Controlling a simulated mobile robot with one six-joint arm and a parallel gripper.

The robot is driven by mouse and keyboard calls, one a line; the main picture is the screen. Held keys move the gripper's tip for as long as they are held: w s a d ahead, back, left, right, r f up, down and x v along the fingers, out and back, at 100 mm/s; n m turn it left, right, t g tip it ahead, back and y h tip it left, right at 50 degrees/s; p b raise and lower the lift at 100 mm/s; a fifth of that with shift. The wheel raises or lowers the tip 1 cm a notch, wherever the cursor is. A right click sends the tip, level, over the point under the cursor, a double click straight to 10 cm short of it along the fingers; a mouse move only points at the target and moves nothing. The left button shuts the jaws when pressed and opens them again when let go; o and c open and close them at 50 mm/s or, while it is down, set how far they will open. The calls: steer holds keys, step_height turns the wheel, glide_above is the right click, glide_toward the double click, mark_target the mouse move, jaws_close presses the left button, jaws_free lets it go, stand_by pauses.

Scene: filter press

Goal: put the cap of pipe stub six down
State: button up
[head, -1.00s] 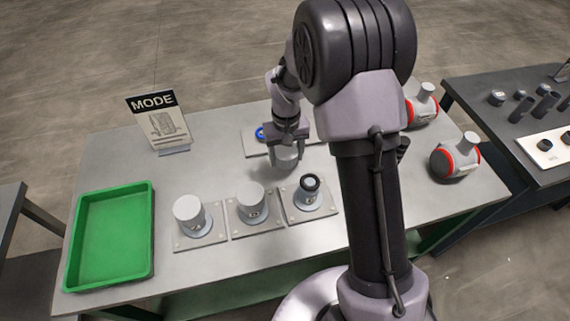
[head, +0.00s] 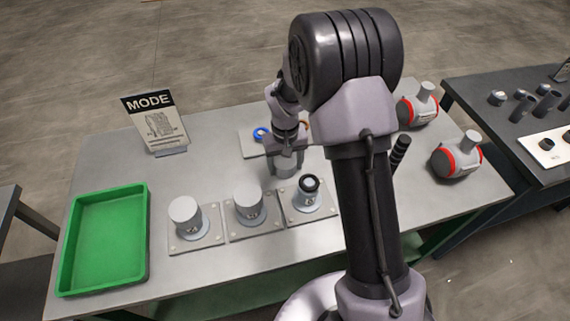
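My gripper (head: 286,168) is over the table behind the front row of pipe stubs. Its fingers are closed around a grey cylindrical cap (head: 286,163), low over the tabletop. I cannot tell whether the cap touches the table. The right-hand pipe stub (head: 308,196) in the row is uncapped, with a dark ring at its open top. It stands on a square plate just right of and in front of the gripper. The middle stub (head: 249,207) and the left stub (head: 187,217) have grey caps on. The numbers on the stubs are too small to read surely.
A green tray (head: 148,235) lies at the table's left end. A MODE sign (head: 155,122) stands at the back left. Two red-banded fittings (head: 455,160) (head: 416,106) are at the right. Bare tabletop lies left of the gripper.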

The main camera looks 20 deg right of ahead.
steer(key=shift+s+a+f, duration=0.15)
steer(key=shift+s+f, duration=0.1)
step_height(320, 180, up, 14)
steer(key=f+p, duration=0.1)
steer(key=p, duration=0.4)
step_height(320, 180, up, 8)
steer(key=m+t, duration=0.1)
glide_above(284, 162)
steer(key=s, duration=0.3)
steer(key=s+a+r+m+t, duration=0.1)
steer(key=s+r, duration=0.2)
steer(key=s, duration=0.4)
steer(key=s+a+r+m+t+y, duration=0.1)
steer(key=s+r+t, duration=0.1)
steer(key=s+r, duration=0.2)
steer(key=s+a+r+m+t+y, duration=0.1)
steer(key=s+r, duration=0.2)
steer(key=s, duration=0.7)
steer(key=shift+s+a+r+m+t, duration=0.2)
steer(key=shift+a+m+t, duration=0.1)
steer(key=shift+a+t, duration=0.1)
steer(key=shift+f, duration=0.1)
